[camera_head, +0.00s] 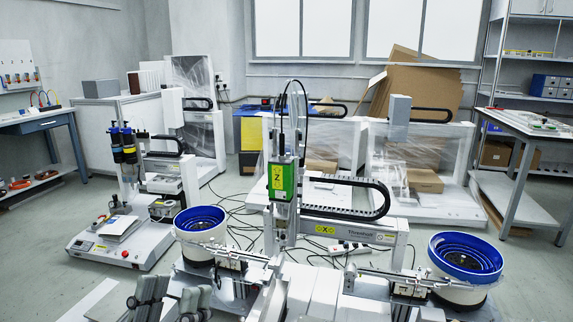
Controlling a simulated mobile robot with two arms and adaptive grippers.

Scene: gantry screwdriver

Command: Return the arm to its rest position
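My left gripper (172,298) is at the bottom edge, left of centre, in the head view. Its two dark grey fingers stand apart with a gap between them, and I see nothing held there. It is in front of the gantry screwdriver (281,180), which has a green Z-axis unit and a black cable chain. The gripper appears low, near the front left part of the machine, below the left blue-lined bowl feeder (201,222). I cannot tell whether it touches anything. My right gripper cannot be made out.
A second blue-lined bowl feeder (465,258) stands at the right. A small bench machine (118,245) stands on the floor at the left. A blue-grey workbench (37,122) is at the far left and a white table (527,125) at the right. Cables lie on the floor behind the gantry.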

